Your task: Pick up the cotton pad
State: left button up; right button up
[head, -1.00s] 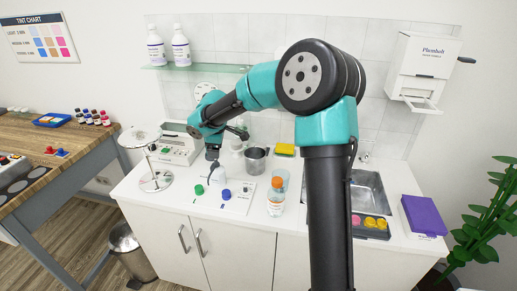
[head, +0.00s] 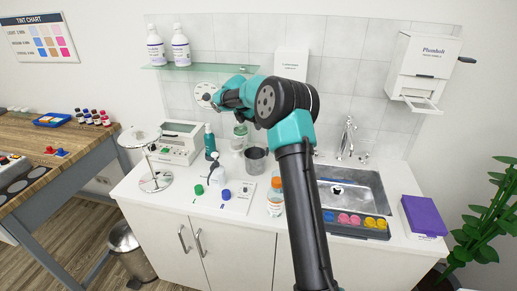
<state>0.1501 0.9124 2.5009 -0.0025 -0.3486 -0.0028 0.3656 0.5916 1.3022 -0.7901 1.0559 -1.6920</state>
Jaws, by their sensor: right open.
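I cannot make out a cotton pad for certain. My right arm rises through the middle of the head view and reaches left toward the tiled wall. My right gripper (head: 208,100) is at its far end, open, small and partly merged with a round white disc (head: 203,90) at the wall. I cannot tell whether the gripper touches the disc. The gripper is above the counter's back part, over the teal bottle (head: 209,140). A white box with small print (head: 290,64) is on the wall behind my arm. My left gripper is not in view.
A sink (head: 355,192), a tray of coloured pots (head: 340,226) and a purple box (head: 424,214) are right. A glass shelf (head: 200,67) holds two bottles.

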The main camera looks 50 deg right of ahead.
dwell(0.3)
send_over(260, 145)
jog(key=a, duration=0.3)
jog(key=f, duration=1.1)
jog(key=shift+s, duration=0.35)
jog(key=shift+d+f, duration=0.1)
jog(key=shift+d+x, duration=0.1)
jog(key=shift+x, duration=1.2)
jog(key=shift+d+x, duration=0.15)
jog(key=shift+x, duration=1.15)
jog(key=shift+w, duration=0.15)
jog(key=shift+c, duration=0.2)
jog(key=c, duration=1)
jog(key=shift+o, duration=0.2)
